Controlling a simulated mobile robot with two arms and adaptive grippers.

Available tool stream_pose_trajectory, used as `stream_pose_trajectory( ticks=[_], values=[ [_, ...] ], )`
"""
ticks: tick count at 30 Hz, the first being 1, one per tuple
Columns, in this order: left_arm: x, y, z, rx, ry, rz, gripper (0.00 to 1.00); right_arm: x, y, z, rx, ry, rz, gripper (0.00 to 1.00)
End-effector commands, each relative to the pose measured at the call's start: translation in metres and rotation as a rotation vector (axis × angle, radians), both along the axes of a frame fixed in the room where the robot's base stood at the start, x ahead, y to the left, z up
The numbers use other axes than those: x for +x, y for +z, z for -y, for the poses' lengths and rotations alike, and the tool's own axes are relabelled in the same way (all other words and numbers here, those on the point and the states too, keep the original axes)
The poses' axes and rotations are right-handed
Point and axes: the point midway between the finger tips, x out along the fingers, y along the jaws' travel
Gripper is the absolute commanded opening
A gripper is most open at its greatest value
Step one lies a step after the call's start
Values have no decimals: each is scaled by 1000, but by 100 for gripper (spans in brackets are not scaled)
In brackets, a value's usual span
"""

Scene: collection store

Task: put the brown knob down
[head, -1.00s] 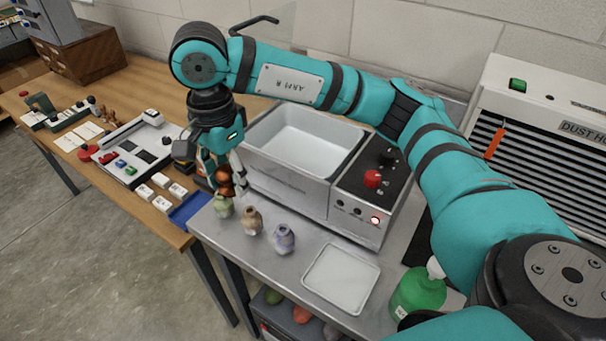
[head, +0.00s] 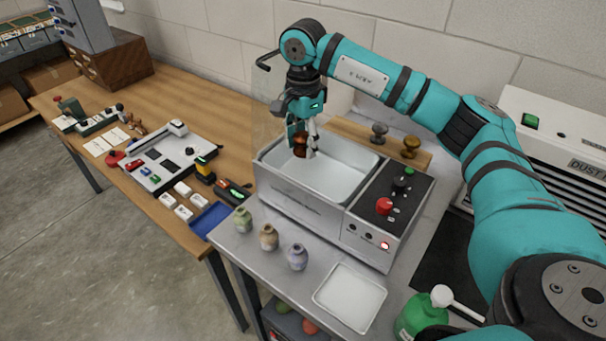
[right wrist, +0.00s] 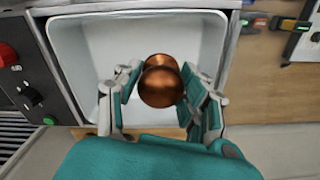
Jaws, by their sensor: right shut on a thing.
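The brown knob (head: 300,145) is a shiny copper-brown, rounded piece. My right gripper (head: 302,152) is shut on it and holds it over the left part of the open white basin of the grey machine (head: 290,198). In the right wrist view the knob (right wrist: 161,82) sits between the two fingers of the gripper (right wrist: 160,95), with the white basin (right wrist: 85,50) below. How high the knob is above the basin floor is hard to tell. My left gripper is not in view.
In front stand three small vases (head: 268,238) and a white tray (head: 350,296). A control panel (head: 393,205) adjoins the basin's right. A green bottle (head: 420,315) is at front right.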

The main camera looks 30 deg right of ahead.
Motion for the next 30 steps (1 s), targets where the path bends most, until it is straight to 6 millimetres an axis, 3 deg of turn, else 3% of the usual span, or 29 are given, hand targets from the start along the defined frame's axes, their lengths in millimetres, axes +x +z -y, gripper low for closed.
stream_pose_trajectory(
  ticks=[9, 24, 30],
  values=[
    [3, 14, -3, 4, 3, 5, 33, -1, -61, -1, -1, 1, -3, 1],
    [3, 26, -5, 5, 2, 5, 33, -1, -118, -2, 0, -1, -2, 1],
    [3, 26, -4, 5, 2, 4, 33, -1, -121, -2, 0, 0, 0, 1]
  ],
)
